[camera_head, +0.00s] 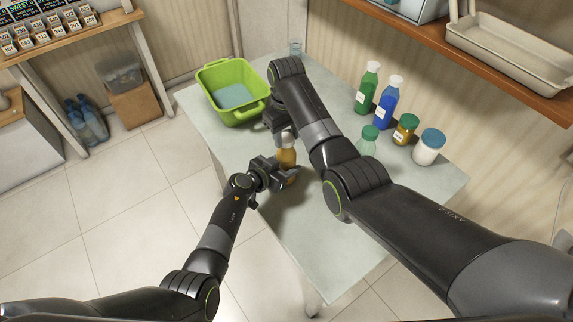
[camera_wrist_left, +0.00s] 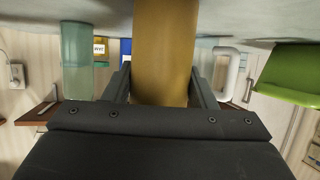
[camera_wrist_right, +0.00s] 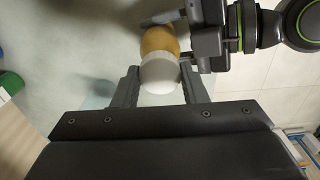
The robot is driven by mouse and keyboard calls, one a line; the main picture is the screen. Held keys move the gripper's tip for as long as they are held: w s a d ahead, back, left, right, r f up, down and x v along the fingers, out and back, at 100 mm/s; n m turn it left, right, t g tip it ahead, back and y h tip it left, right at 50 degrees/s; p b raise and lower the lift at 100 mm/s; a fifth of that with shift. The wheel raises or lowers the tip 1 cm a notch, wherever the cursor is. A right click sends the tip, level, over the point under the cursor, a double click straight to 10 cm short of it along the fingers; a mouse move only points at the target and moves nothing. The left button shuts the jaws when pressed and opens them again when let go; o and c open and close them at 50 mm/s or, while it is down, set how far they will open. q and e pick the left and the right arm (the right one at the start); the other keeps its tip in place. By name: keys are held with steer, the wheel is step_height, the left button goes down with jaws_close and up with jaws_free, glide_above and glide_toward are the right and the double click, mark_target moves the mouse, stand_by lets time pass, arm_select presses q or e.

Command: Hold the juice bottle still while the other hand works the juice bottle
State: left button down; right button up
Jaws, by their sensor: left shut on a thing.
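The juice bottle (camera_head: 287,153), amber with a pale cap (camera_wrist_right: 160,76), stands upright on the table. My left gripper (camera_head: 280,176) is shut on its lower body from the side. In the left wrist view the amber body (camera_wrist_left: 165,50) fills the space between the fingers (camera_wrist_left: 164,85). My right gripper (camera_head: 281,128) is above the bottle, pointing down. In the right wrist view its fingers (camera_wrist_right: 159,72) are spread on either side of the cap, with a narrow gap visible. My right arm hides part of the table behind the bottle.
A green basin (camera_head: 233,92) stands at the table's far left. The table's (camera_head: 345,262) near end is clear.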

steer(key=shift+c, duration=1)
steer(key=o, duration=1.2)
steer(key=shift+c, duration=0.2)
step_height(320, 180, up, 8)
steer(key=shift+f, duration=0.25)
arm_select(q)
steer(key=c, duration=0.5)
jaws_free()
steer(key=shift+a, duration=0.1)
